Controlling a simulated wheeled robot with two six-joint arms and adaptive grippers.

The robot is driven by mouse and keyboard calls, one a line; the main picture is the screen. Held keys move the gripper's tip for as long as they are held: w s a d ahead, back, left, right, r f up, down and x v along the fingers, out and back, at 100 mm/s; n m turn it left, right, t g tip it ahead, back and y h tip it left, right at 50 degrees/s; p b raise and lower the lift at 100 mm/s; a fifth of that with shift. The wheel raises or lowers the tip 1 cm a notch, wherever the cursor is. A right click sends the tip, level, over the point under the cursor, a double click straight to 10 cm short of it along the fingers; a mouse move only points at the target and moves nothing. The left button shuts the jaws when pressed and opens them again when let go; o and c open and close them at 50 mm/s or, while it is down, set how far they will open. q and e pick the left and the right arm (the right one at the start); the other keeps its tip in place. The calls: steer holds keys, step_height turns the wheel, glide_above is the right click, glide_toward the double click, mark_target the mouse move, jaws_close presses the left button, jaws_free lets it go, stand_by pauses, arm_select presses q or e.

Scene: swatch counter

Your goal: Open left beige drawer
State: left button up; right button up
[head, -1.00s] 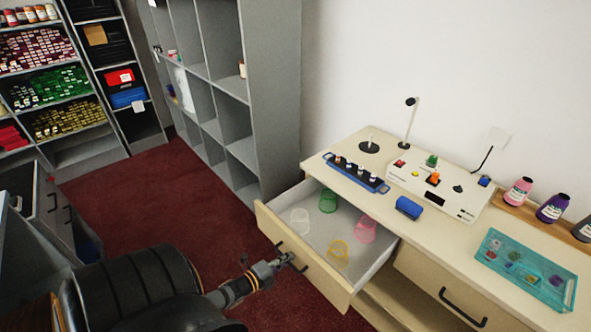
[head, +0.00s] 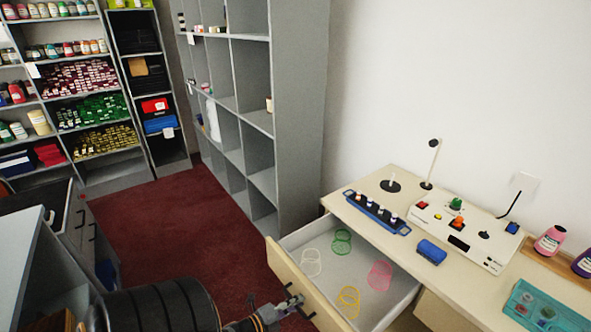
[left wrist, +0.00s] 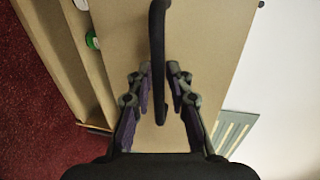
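The left beige drawer (head: 345,265) stands pulled well out from under the left end of the beige counter (head: 365,178) in the head view. Its front panel (head: 279,262) faces my left arm. My left gripper (head: 292,299) is at the drawer front. White, green, pink (head: 380,275) and yellow (head: 348,301) ring-like items lie inside the drawer. My right gripper is not in view.
On the counter are a blue rack (head: 376,213), a blue block (head: 431,251), a white control panel (head: 470,235) and a teal tray (head: 545,312). A grey shelf unit (head: 300,100) stands behind the drawer. Red carpet (head: 200,220) is clear left of the drawer.

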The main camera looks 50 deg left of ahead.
arm_select(q)
steer(key=shift+s+a, duration=0.1)
steer(key=shift+s, duration=0.15)
steer(key=v, duration=1.1)
steer(key=shift+s, duration=0.25)
steer(key=s+d+f+n+g+y, duration=0.1)
steer(key=s+f+n+g, duration=0.2)
steer(key=f, duration=0.4)
steer(key=s+f+n+g+y, duration=0.1)
steer(key=s+f+n+g, duration=0.1)
steer(key=f+n, duration=0.4)
steer(key=s+d+f+n+g+y, duration=0.1)
steer(key=s+f+n+g, duration=0.15)
steer(key=f, duration=0.65)
steer(key=s+d+f+n+g+h, duration=0.1)
steer(key=s+d+f+n+g, duration=0.6)
steer(key=s+d+f, duration=0.1)
steer(key=shift+s+d, duration=0.3)
steer(key=shift+d, duration=0.55)
